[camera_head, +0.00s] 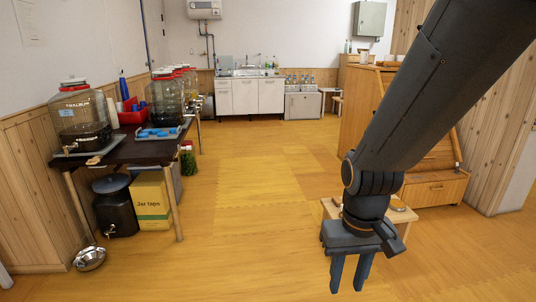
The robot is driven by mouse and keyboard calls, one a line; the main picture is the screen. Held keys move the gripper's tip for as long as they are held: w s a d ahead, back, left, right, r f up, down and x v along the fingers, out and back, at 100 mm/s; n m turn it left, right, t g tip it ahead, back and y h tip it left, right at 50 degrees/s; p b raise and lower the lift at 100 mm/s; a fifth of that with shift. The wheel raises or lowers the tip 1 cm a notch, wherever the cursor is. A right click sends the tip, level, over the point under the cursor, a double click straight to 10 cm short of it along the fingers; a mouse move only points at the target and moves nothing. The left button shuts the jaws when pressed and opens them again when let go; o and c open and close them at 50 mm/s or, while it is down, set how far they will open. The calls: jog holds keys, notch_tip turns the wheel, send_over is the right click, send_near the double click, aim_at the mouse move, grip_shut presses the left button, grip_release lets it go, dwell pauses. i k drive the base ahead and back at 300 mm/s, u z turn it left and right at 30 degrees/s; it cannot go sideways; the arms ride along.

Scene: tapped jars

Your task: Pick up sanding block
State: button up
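My gripper (348,287) hangs at the lower right, pointing down, with its two blue fingers apart and nothing seen between them. I cannot make out a sanding block for certain. Small blue pieces lie on a grey-blue tray (178,136) on the dark table at the left, too small to identify. A low wooden stool (328,208) stands behind my gripper, with a small round greyish item (398,205) on it. My arm hides part of the stool top.
The dark table (128,151) holds large glass jars (80,118) with taps and a red bin (131,116). Below are a yellow box (152,202), a black container (116,208) and a metal bowl (89,258). A wooden cabinet (362,105) stands right. The middle floor is clear.

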aim_at(337, 200)
jog(key=i, duration=1.8)
jog(key=z, duration=0.35)
jog(key=i, duration=1.15)
jog(key=z, duration=0.2)
